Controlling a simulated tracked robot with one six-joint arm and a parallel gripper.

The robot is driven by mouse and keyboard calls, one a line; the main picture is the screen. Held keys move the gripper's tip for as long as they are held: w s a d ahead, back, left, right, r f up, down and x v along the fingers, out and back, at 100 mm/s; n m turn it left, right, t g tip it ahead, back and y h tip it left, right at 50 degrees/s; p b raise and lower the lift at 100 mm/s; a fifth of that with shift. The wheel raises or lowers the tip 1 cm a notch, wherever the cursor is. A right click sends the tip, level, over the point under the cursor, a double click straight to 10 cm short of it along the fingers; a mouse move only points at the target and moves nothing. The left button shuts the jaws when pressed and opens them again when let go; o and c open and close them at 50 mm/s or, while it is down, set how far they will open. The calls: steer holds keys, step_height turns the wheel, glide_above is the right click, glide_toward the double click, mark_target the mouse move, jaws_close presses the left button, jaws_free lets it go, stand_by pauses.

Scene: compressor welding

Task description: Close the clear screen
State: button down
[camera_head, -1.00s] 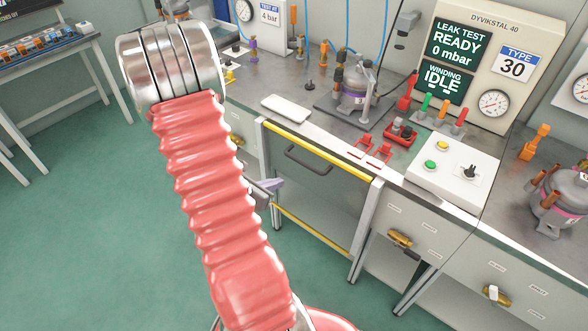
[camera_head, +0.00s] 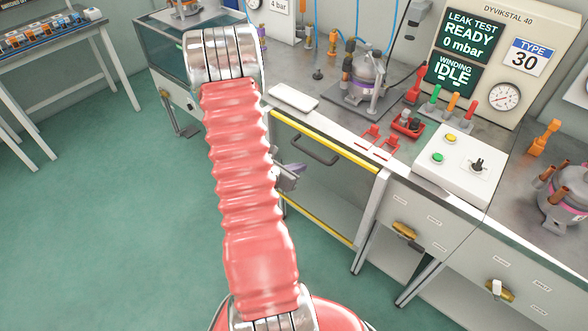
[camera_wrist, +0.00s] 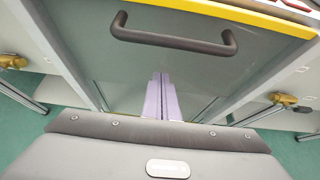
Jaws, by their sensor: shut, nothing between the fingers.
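The clear screen (camera_head: 335,190) is a see-through panel with yellow strips along its upper and lower edges, hanging at the front of the middle bench. Its dark bar handle (camera_head: 313,152) sits just below the upper yellow strip. In the wrist view the handle (camera_wrist: 172,38) crosses the upper part of the picture, in front of the screen (camera_wrist: 85,45). My gripper (camera_wrist: 161,76) has its pale lilac fingers together and empty, below the middle of the handle and apart from it. In the head view my gripper (camera_head: 294,168) is partly hidden behind my red arm, left of and below the handle.
On the bench above stand a compressor (camera_head: 368,80), red clamps (camera_head: 380,140) and a white button box (camera_head: 458,158). Drawers with brass latches (camera_head: 404,230) flank the screen on the right.

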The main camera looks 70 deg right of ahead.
steer(key=shift+s+d+r, duration=0.1)
steer(key=shift+d+r, duration=0.1)
steer(key=shift+r, duration=0.8)
steer(key=shift+s+d+r, duration=0.1)
steer(key=shift+d+r, duration=0.1)
steer(key=shift+r, duration=0.8)
